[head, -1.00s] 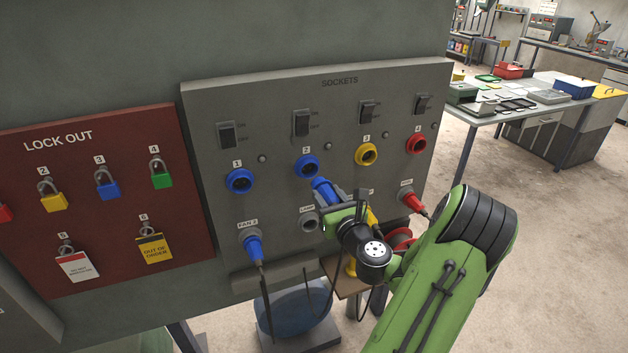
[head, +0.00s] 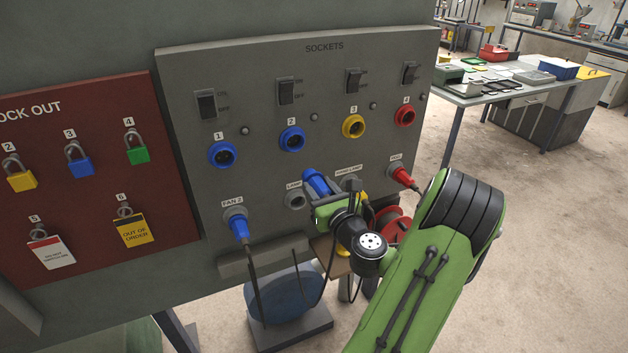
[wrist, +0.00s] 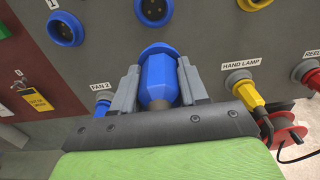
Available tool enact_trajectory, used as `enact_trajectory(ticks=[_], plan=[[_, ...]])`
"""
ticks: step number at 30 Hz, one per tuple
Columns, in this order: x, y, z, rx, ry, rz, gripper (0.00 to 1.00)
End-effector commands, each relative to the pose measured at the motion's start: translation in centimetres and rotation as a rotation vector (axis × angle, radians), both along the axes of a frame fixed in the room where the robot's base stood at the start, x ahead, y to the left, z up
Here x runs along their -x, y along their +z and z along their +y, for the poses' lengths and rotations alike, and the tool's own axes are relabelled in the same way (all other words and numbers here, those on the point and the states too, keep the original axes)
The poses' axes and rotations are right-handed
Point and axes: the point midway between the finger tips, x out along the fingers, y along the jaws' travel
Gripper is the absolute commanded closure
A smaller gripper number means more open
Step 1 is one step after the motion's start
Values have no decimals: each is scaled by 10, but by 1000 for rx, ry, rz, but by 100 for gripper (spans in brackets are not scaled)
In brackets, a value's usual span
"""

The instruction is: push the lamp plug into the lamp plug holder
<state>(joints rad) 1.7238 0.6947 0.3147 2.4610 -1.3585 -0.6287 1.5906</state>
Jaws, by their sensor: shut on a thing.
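The blue lamp plug (head: 316,182) is in my gripper (head: 324,200), in front of the socket panel. In the wrist view the plug (wrist: 158,82) sits between the two grey fingers (wrist: 160,88), its wide blue collar toward the panel. My gripper is shut on it. The lamp plug holder (head: 295,200), a grey ring under the LAMP label, is empty in the head view, just left of and below the plug. The plug looks apart from it, though the gap in depth is hard to judge. In the wrist view the holder is hidden.
Sockets 1 (head: 222,154) to 4 above are empty. A red cable reel (head: 390,224) stands below right. The lockout board (head: 90,190) is at left.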

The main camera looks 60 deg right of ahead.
Motion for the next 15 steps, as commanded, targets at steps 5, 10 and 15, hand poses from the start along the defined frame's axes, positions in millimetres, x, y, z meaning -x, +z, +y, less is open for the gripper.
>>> enact_trajectory(ticks=[5, 10, 15], plan=[[-11, -78, -6, 0, 3, 2, 100], [-20, -128, -11, 1, 3, 4, 100], [-25, -152, -13, 3, 5, 3, 100]])
